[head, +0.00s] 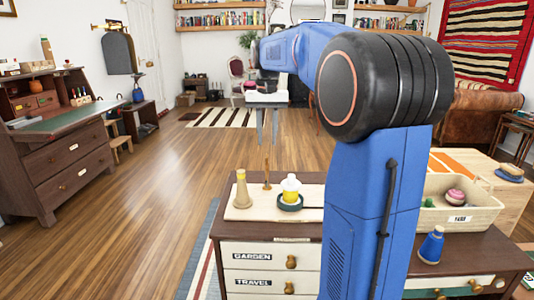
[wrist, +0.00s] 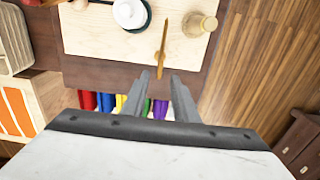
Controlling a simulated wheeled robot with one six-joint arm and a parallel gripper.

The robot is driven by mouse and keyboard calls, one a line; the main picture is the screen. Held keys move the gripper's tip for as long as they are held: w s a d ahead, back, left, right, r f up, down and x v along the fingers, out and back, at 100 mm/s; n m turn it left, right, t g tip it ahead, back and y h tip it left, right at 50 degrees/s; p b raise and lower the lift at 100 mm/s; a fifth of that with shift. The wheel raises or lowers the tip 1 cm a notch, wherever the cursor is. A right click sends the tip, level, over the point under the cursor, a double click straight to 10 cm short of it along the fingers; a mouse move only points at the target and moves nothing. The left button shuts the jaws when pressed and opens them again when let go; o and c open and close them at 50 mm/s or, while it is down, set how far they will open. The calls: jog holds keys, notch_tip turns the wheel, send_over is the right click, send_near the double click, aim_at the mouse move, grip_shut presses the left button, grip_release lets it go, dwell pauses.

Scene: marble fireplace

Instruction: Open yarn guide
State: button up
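I take the slim brown wooden post (head: 267,174) on the pale board (head: 250,212) to be the yarn guide; in the wrist view it is a thin wooden bar (wrist: 163,50). My gripper (head: 267,146) hangs above the board, fingers down, apart and empty; in the wrist view its fingertips (wrist: 160,76) are near the bar's lower end, with no contact visible. A tan cone (head: 241,192) stands left of the post.
The board lies on a dark cabinet (head: 229,233) with drawers labelled GARDEN and TRAVEL. My blue arm covers the cabinet's middle. A pale bin (head: 478,217) and a blue bottle (head: 431,246) stand on the right. Several coloured pieces (wrist: 105,101) show below the board's edge.

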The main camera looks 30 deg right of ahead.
aim_at(267, 156)
jog(key=shift+f, duration=3.05)
grip_shut()
